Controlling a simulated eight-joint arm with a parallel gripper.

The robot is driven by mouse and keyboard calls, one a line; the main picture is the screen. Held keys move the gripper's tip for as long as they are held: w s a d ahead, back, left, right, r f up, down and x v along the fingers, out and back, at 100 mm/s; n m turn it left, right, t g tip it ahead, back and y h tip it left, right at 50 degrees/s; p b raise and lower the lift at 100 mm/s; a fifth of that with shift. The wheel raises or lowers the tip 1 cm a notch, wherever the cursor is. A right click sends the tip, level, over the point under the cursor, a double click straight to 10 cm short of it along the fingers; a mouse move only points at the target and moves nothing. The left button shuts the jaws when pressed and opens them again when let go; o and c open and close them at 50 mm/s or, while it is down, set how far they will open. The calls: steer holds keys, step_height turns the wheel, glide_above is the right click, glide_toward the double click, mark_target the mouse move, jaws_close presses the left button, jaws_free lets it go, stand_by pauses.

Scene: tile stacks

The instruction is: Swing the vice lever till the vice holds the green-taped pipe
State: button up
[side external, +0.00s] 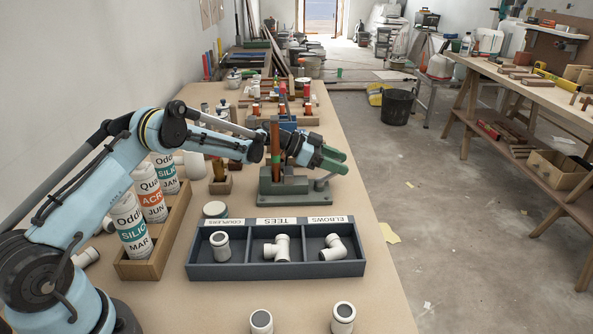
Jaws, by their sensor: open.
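The green vice (292,188) stands on the table behind the divided tray. An orange-brown pipe (275,138) stands upright at the vice's left side, with a green band low on it. Whether the jaws touch the pipe is too small to tell. A grey lever (322,183) sticks out at the vice's right end. My gripper (341,161) has green fingers that are apart and empty, just above and to the right of the lever. My wrist hides part of the vice's back.
A dark tray (277,271) with couplers, tees and elbows lies in front of the vice. A wooden box (140,270) of sealant tubes stands at left. Two white fittings (343,318) (261,321) stand near the front. More goods crowd the table behind the vice.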

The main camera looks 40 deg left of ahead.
jaws_close()
stand_by(0.4)
steer(key=shift+s+d+m+g+h, duration=0.1)
steer(key=shift+d+m+g+h, duration=0.35)
steer(key=shift+m+g, duration=0.25)
steer(key=shift+s+d+m+g+h, duration=0.1)
steer(key=shift+d+m+g+h, duration=0.3)
steer(key=shift+m+g, duration=0.3)
steer(key=shift+a, duration=0.1)
jaws_free()
steer(key=shift+a, duration=0.1)
